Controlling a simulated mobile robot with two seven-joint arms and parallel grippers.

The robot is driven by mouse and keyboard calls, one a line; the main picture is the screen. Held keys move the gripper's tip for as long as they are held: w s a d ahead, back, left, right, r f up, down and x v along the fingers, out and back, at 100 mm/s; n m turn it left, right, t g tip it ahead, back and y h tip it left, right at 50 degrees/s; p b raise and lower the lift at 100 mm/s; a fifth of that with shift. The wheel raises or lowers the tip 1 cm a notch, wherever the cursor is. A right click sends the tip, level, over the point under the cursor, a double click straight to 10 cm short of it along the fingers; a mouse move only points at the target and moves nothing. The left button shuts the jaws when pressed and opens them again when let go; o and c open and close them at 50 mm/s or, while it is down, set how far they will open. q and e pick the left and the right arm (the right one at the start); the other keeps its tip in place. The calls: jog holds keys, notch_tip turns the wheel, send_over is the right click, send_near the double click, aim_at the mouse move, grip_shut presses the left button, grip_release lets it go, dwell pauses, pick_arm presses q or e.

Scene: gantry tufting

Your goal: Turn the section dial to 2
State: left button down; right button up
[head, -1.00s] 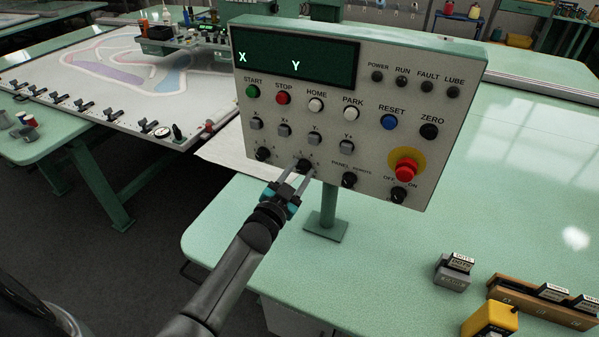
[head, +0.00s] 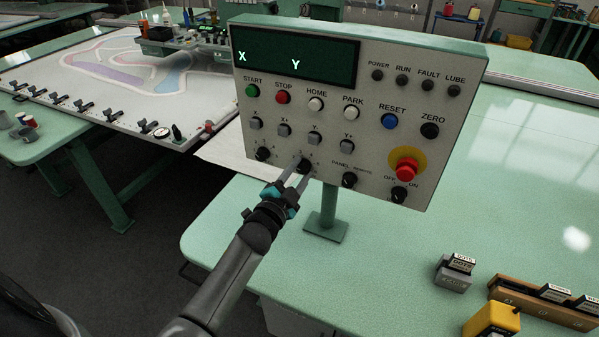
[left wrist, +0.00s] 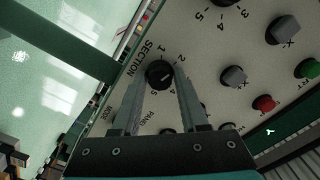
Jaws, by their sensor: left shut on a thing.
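The section dial (head: 304,166) is a black knob in the bottom row of the grey control panel (head: 225,120). In the left wrist view the dial (left wrist: 159,74) sits beside the word SECTION, with numbers 1 and 2 near its rim. My left gripper (head: 300,172) has its two fingers on either side of the knob and is shut on it; the gripper also shows in the left wrist view (left wrist: 163,80). I cannot tell clearly which number the dial's mark faces. My right gripper is not in view.
A similar black knob (head: 263,154) is to the left and the panel knob (head: 349,180) to the right. A red emergency button (head: 405,170) is farther right. Grey jog buttons (head: 315,139) sit just above. The green table (head: 400,255) is mostly clear in front.

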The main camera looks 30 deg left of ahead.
pick_arm(q)
jog(key=shift+c, duration=2.2)
grip_release()
jog(key=shift+s, duration=0.1)
jog(key=s, duration=1.5)
jog(key=shift+d, duration=0.25)
